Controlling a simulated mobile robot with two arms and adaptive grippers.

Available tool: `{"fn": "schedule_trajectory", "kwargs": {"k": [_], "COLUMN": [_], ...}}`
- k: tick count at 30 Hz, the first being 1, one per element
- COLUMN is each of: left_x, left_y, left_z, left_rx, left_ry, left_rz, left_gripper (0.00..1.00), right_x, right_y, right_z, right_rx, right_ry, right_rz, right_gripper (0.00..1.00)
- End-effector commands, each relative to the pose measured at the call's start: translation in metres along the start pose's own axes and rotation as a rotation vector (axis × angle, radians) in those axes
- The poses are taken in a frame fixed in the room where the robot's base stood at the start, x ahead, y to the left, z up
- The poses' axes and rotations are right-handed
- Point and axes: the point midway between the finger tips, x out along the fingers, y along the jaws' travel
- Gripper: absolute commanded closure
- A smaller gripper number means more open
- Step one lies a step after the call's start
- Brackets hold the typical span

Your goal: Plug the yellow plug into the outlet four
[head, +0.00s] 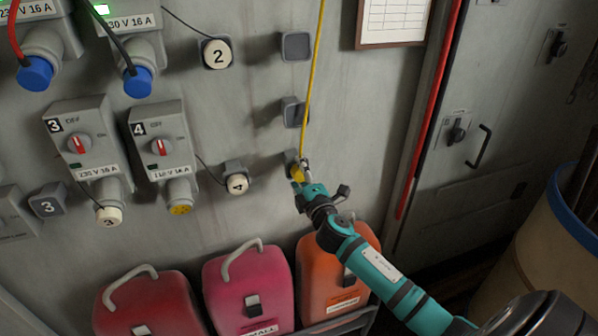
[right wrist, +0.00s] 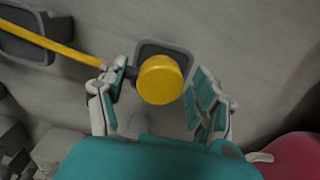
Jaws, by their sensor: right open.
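The yellow plug (right wrist: 160,79) sits at a grey wall holder (right wrist: 172,50), with its yellow cable (right wrist: 40,40) running off. In the head view the plug (head: 297,172) is partly hidden by my right gripper (head: 303,168). In the right wrist view that gripper (right wrist: 163,92) is open, its fingers on either side of the plug; I cannot tell whether they touch it. Outlet four (head: 160,142) is a grey wall box with a red switch, and its yellow socket (head: 180,209) faces down, uncovered. Its white cap marked 4 (head: 236,184) is on a holder to the right. My left gripper is not in view.
Outlet three (head: 79,138) stands left of outlet four, its cap (head: 109,216) on. Blue plugs (head: 137,82) are in the sockets above. A red can (head: 150,300), a pink can (head: 248,290) and an orange can (head: 335,270) stand below. A barrel (head: 550,240) is at right.

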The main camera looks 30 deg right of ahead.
Motion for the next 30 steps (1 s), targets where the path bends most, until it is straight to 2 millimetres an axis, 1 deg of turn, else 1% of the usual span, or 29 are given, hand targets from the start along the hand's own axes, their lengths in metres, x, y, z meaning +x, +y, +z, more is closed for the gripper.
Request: {"fn": "schedule_trajectory", "kwargs": {"k": [14, 17, 30], "left_x": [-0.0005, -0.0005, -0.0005], "left_y": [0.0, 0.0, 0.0], "left_z": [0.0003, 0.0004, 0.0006], "left_rx": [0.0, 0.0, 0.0], "left_ry": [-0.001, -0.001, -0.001], "left_rz": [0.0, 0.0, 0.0], "left_gripper": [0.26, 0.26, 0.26], "right_x": [0.0, 0.0, -0.0001], "right_y": [-0.0001, -0.0001, -0.0003], "right_z": [0.0002, 0.0002, 0.0003], "right_rx": [-0.001, -0.001, -0.001], "right_ry": [0.0, 0.0, -0.001], "right_rz": [0.0, 0.0, -0.001], "right_gripper": [0.33, 0.43, 1.0]}}
